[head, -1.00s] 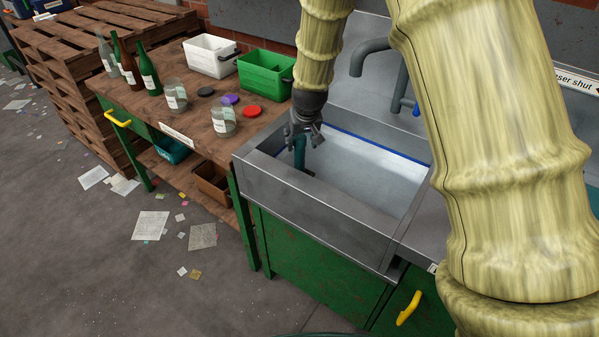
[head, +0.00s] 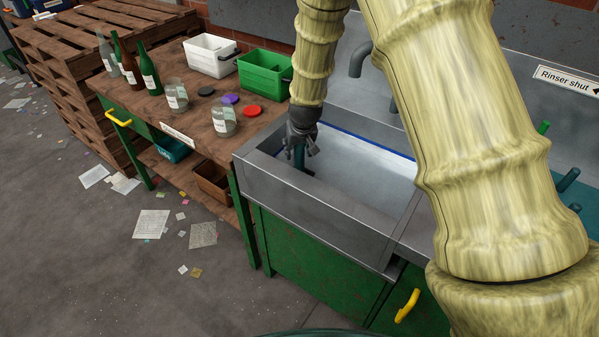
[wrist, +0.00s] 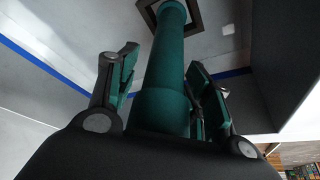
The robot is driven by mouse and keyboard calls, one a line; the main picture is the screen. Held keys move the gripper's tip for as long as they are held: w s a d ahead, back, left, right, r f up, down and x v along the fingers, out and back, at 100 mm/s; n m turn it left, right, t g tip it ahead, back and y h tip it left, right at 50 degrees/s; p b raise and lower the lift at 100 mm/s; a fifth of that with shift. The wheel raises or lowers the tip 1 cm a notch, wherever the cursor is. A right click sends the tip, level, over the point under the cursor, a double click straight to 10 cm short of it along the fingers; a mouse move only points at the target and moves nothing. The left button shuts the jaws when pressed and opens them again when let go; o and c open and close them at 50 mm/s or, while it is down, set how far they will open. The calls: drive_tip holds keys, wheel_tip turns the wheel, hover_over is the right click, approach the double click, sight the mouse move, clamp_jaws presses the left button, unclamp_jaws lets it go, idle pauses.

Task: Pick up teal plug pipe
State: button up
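The teal plug pipe (head: 299,158) stands upright in the left part of the metal sink (head: 335,212). In the wrist view the pipe (wrist: 162,65) runs between my fingers, its far end at a dark square drain (wrist: 198,28) in the sink floor. My gripper (head: 302,148) points down over the pipe. In the wrist view my gripper (wrist: 160,80) is open, with one finger on each side of the pipe. A gap shows at the left finger; the right finger looks very close, and I cannot tell whether it touches. The palm hides the pipe's near end.
The sink's walls surround my gripper closely. A grey tap (head: 360,58) stands behind the sink. A wooden bench (head: 165,108) to the left holds bottles, jars, lids, a white bin (head: 210,57) and a green bin (head: 264,73).

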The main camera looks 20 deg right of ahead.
clamp_jaws()
drive_tip(key=shift+r, duration=0.1)
